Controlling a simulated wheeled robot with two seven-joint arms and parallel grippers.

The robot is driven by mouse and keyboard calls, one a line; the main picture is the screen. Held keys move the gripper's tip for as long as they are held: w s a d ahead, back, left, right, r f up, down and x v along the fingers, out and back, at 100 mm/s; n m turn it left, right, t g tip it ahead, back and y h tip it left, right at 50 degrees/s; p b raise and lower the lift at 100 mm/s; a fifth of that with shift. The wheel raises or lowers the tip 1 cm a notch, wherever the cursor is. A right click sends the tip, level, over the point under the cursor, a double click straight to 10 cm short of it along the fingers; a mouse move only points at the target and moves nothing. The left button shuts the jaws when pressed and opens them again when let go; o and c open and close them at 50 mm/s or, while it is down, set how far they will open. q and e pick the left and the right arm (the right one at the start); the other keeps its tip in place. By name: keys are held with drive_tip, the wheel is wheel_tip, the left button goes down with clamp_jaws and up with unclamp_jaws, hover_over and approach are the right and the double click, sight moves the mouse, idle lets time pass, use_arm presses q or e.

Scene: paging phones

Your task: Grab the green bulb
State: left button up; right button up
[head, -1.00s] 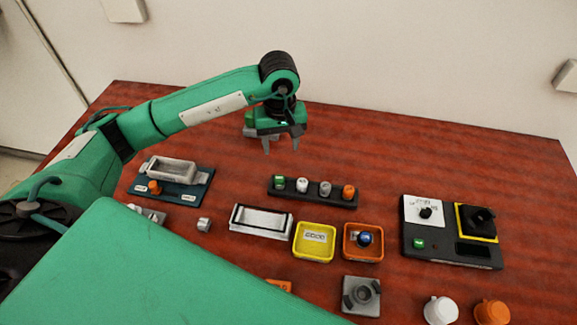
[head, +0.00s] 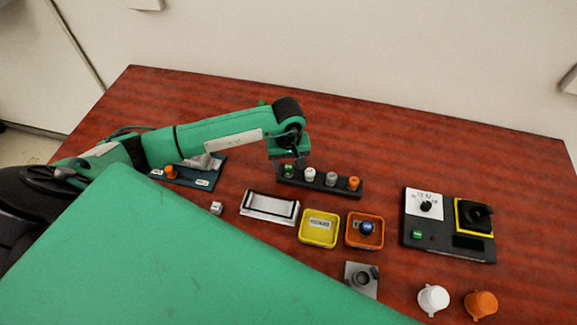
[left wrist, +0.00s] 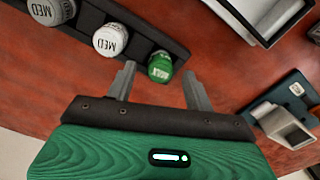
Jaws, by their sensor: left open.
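The green bulb (head: 288,172) stands at the left end of a black rack (head: 318,187), beside white, grey and orange bulbs. My left gripper (head: 288,163) is directly over that end of the rack. In the left wrist view the green bulb (left wrist: 160,67) shows its labelled top just ahead of the open fingers (left wrist: 160,85), nearer the left finger. Nothing is held between the fingers. My right gripper is not in view.
A white bulb (left wrist: 110,40) stands close beside the green one. A yellow bin (head: 319,229), an orange bin (head: 364,231) holding a blue bulb and a white-black tray (head: 269,207) lie in front. A black panel (head: 448,225) is at right.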

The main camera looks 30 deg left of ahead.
use_arm(q)
drive_tip(key=shift+f, duration=0.65)
drive_tip(key=c, duration=1)
drive_tip(key=shift+c, duration=0.2)
